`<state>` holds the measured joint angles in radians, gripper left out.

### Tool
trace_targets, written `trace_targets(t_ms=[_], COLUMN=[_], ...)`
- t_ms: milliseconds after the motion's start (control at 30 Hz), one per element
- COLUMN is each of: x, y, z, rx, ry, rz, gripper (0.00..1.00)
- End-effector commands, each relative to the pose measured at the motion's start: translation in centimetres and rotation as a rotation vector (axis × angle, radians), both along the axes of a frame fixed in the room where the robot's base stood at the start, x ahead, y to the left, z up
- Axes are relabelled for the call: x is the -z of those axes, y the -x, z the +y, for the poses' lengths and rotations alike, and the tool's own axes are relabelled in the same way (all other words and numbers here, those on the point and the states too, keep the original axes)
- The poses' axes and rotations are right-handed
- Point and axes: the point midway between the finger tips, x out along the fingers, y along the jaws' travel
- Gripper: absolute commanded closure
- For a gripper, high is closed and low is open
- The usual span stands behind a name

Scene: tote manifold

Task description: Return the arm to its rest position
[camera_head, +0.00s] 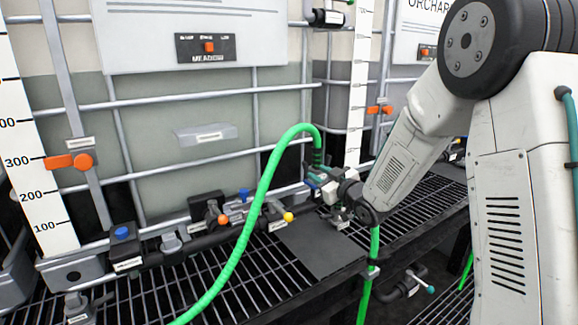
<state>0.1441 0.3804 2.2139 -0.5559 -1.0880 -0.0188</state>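My arm comes in from the right and reaches down and left over the black grating. My gripper (327,186) is at its end, low in front of the tote frame, close to where the green hose (258,205) comes down. The gripper is small and partly covered by the hose and fittings. I cannot tell whether its fingers are open, shut, or touching the hose end. The green hose arches up over the pipe manifold and runs down to the lower left.
The manifold pipe (190,241) with coloured knobs runs along the grating (165,295). A tote (170,130) in a metal cage with a MEADOW label stands behind. Scale strips (40,180) and orange markers (83,161) stand at its sides. A dark plate (318,246) lies below my gripper.

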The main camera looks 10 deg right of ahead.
Motion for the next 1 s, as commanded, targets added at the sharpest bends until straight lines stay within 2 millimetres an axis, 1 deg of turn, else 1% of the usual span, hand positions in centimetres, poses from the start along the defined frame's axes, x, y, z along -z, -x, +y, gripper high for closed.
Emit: trace_targets(t_ms=[67, 133, 167, 233, 300, 367, 467, 500, 567, 600, 667, 700, 767, 800, 867, 900, 967, 1000], x=[0.4, 1.6, 2.4, 5.2, 7.7, 9.0, 9.7, 9.7, 9.4, 9.1, 8.3, 7.6, 6.5, 5.8, 4.5, 3.8, 2.6, 1.8], y=[0.0, -0.1, -0.1, 0.4, 1.7, 3.3, 6.9, 8.6, 11.4, 13.4, 16.6, 18.9, 22.4, 24.7, 28.1, 30.3, 33.5, 35.5], z=[-0.2, -0.6, -1.0, -2.1, -3.5, -4.6, -6.2, -6.7, -7.1, -7.3, -7.3, -7.1, -6.8, -6.4, -5.8, -5.3, -4.5, -3.9], rx=[0.006, 0.029, 0.045, 0.096, 0.164, 0.224, 0.321, 0.356, 0.406, 0.435, 0.477, 0.501, 0.530, 0.546, 0.563, 0.569, 0.574, 0.574], ry=[0.006, 0.023, 0.031, 0.055, 0.082, 0.103, 0.128, 0.134, 0.140, 0.142, 0.139, 0.136, 0.127, 0.120, 0.108, 0.100, 0.086, 0.076], rz=[0.020, 0.075, 0.112, 0.234, 0.379, 0.501, 0.692, 0.765, 0.872, 0.942, 1.045, 1.111, 1.209, 1.270, 1.352, 1.403, 1.470, 1.509], gripper=[0.68, 0.68, 0.68, 0.68, 0.68, 0.68, 0.68, 0.68, 0.68, 0.68, 0.68, 0.68, 0.68, 0.68, 0.68, 0.68, 0.68, 0.68])
